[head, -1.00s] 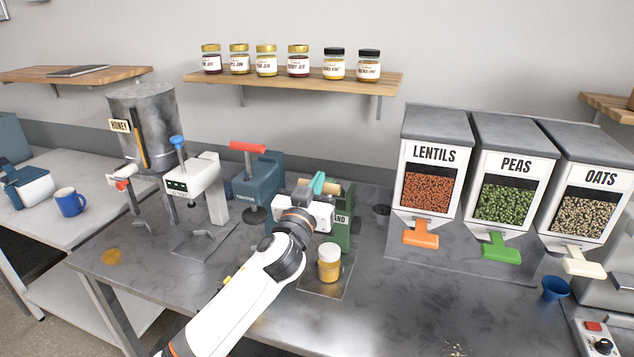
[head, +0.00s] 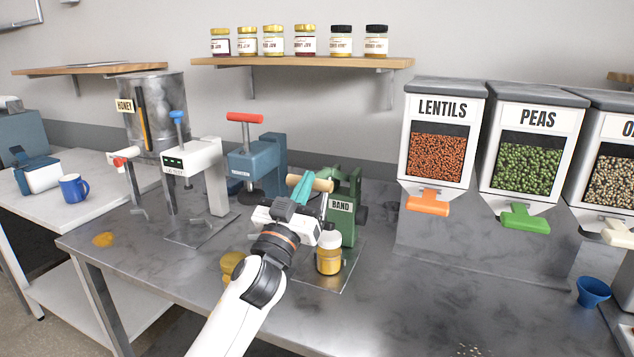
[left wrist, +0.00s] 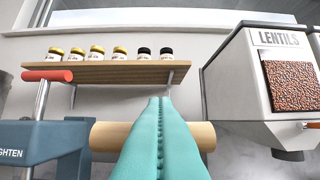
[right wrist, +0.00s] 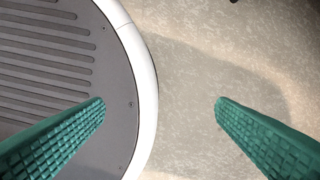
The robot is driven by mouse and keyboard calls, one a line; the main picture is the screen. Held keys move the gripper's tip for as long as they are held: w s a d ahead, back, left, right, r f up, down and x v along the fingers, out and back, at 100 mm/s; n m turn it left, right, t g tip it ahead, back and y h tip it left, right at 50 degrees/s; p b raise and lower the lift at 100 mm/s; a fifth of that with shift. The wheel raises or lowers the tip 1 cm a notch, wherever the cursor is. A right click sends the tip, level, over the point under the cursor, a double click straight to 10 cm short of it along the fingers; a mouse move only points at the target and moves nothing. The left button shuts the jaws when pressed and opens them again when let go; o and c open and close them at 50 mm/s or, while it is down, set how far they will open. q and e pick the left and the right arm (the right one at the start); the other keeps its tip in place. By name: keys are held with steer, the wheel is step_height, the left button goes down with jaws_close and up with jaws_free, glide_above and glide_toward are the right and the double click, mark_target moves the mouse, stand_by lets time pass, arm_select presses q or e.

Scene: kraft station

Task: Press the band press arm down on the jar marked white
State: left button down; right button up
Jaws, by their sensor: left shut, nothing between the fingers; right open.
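The green band press (head: 347,207), labelled BAND, stands on the bench. The wooden bar of its arm (head: 323,185) is raised above a yellow jar with a white top (head: 329,258), which stands upright on the press's base plate. My left gripper (head: 302,183) is shut and empty, its teal fingers at the wooden bar. In the left wrist view the fingers (left wrist: 160,105) cross in front of the bar (left wrist: 200,136); I cannot tell whether they touch it. My right gripper (right wrist: 160,108) is open and empty above the floor, out of the head view.
A blue press (head: 257,160) with a red handle and a white press (head: 200,165) stand left of the band press. A yellow item (head: 232,262) is partly hidden by my left arm. Lentils (head: 437,150) and peas dispensers stand right. The front bench is largely clear.

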steer(key=w+a+f+b, duration=0.3)
steer(key=w+f+b, duration=0.3)
steer(key=f+b, duration=0.3)
arm_select(q)
step_height(320, 180, down, 10)
steer(key=s+t+b, duration=0.1)
steer(key=t+b, duration=0.1)
steer(key=b, duration=0.2)
steer(key=shift+a+f+t+h, duration=0.2)
steer(key=shift+a+t+h, duration=0.1)
steer(key=shift+h, duration=0.1)
arm_select(e)
steer(key=w+a+r+t, duration=0.1)
steer(key=w+r, duration=0.6)
steer(key=w, duration=0.2)
steer(key=shift+w+a, duration=0.15)
arm_select(q)
steer(key=shift+s, duration=0.1)
